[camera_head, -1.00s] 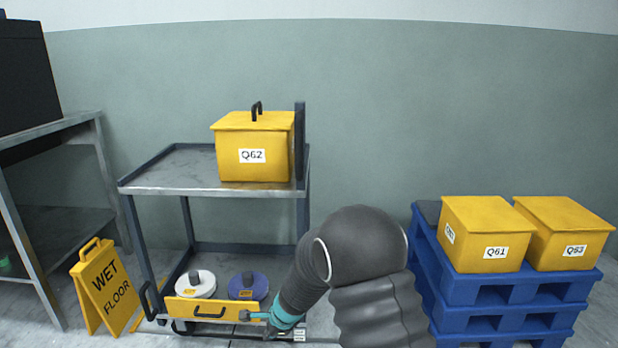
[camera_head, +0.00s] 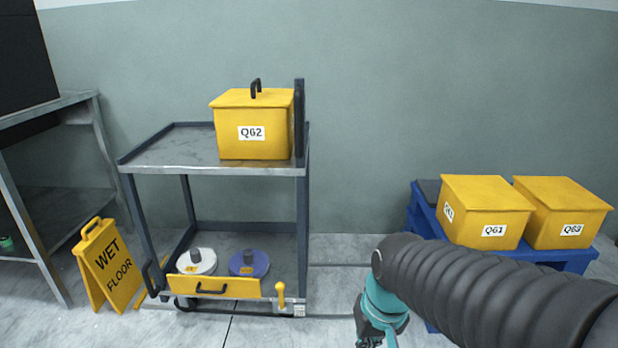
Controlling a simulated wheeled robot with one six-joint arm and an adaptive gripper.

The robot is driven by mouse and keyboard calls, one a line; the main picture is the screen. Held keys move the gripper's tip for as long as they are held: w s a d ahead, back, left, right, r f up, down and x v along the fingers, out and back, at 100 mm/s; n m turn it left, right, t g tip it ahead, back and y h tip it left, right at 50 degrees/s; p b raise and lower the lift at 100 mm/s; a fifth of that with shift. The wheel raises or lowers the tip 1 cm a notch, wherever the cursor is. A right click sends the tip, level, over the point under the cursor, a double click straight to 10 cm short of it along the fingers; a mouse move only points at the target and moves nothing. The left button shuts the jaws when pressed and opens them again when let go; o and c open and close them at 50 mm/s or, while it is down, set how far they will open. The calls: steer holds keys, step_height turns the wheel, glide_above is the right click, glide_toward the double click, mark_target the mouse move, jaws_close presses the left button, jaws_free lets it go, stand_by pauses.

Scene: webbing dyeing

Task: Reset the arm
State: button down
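My gripper (camera_head: 372,338) is at the bottom of the head view, at the end of my dark ribbed arm with a teal wrist part. It points down, right of the cart and in front of the blue pallets. Its fingertips are cut off by the lower edge, so I cannot see whether it is open or shut. Nothing held shows in the visible part.
A cart (camera_head: 163,165) carries yellow box Q62 (camera_head: 252,140) on top. Its lower shelf holds a white spool (camera_head: 203,266) and a blue spool (camera_head: 262,267) behind a yellow front panel (camera_head: 225,287). Blue pallets (camera_head: 421,213) bear two yellow boxes (camera_head: 490,205). A wet-floor sign (camera_head: 105,265) stands left.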

steer(key=s+d+r+m+t+h, duration=0.1)
steer(key=s+d+r+t, duration=0.2)
steer(key=s+d+r, duration=0.3)
steer(key=shift+r+t, duration=0.4)
steer(key=shift+r, duration=0.3)
